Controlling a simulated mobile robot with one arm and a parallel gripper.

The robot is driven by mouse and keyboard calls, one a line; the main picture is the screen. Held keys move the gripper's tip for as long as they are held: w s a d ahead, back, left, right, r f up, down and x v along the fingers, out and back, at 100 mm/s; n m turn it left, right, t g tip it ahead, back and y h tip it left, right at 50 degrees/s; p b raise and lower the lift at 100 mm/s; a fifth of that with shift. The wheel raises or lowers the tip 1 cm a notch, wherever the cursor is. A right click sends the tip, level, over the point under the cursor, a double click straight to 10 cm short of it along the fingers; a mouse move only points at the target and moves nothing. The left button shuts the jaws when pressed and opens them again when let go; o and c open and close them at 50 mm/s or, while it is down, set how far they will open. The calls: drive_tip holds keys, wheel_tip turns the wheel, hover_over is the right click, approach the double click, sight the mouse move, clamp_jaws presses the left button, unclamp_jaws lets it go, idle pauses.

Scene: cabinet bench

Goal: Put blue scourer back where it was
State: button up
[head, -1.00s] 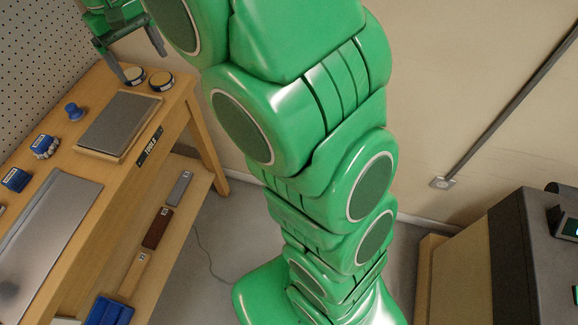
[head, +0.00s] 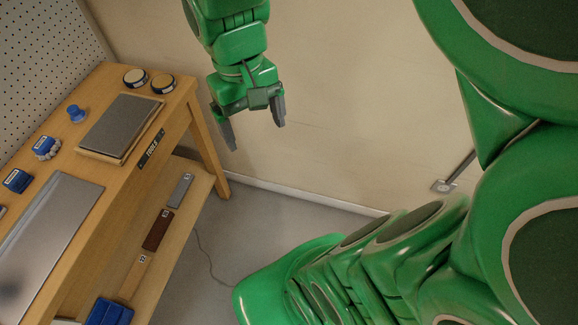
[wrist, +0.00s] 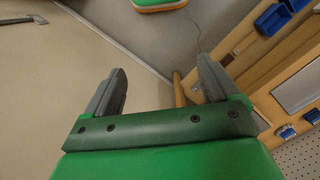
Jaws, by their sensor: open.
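My gripper (head: 255,133) is open and empty, hanging in the air in front of the wall to the right of the bench. In the wrist view its two fingers (wrist: 162,75) stand wide apart with nothing between them. Several small blue things lie on the bench: a blue block with a pale label (head: 17,180), a blue piece with a pale lumpy edge (head: 45,147) and a blue knob-shaped thing (head: 76,112). I cannot tell for sure which one is the blue scourer. My gripper is apart from all of them.
The wooden bench (head: 188,105) holds a grey-topped board (head: 118,122), a metal sheet (head: 45,235) and two round tins (head: 135,77). The lower shelf (head: 200,190) holds labelled bars and a blue bin (head: 108,312). A pegboard (head: 45,45) stands behind.

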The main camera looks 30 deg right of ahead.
drive_tip(key=s+d+f, duration=0.2)
drive_tip(key=s+f, duration=0.1)
drive_tip(key=s, duration=0.6)
drive_tip(key=shift+s+f+m, duration=0.35)
drive_tip(key=shift+m, duration=0.05)
idle(1.3)
drive_tip(key=shift+o, duration=1)
drive_tip(key=w+a+r+n+t, duration=0.1)
drive_tip(key=w+a+r, duration=0.3)
drive_tip(key=w, duration=0.7)
drive_tip(key=w+a+r+n+t, duration=0.15)
drive_tip(key=w+a, duration=0.45)
drive_tip(key=w, duration=0.6)
drive_tip(key=w+a+r+n+t, duration=0.1)
drive_tip(key=w+a+r+n, duration=0.2)
drive_tip(key=w, duration=0.8)
drive_tip(key=w+a+n+t, duration=0.1)
drive_tip(key=w+a, duration=0.4)
drive_tip(key=a, duration=0.4)
drive_tip(key=w+a+n+t+y, duration=0.1)
drive_tip(key=w+a, duration=0.5)
drive_tip(key=a, duration=0.3)
drive_tip(key=w+a+n+t, duration=0.1)
drive_tip(key=w+a, duration=0.4)
drive_tip(key=a, duration=0.4)
drive_tip(key=x, duration=0.8)
drive_tip(key=shift+w+f, duration=0.3)
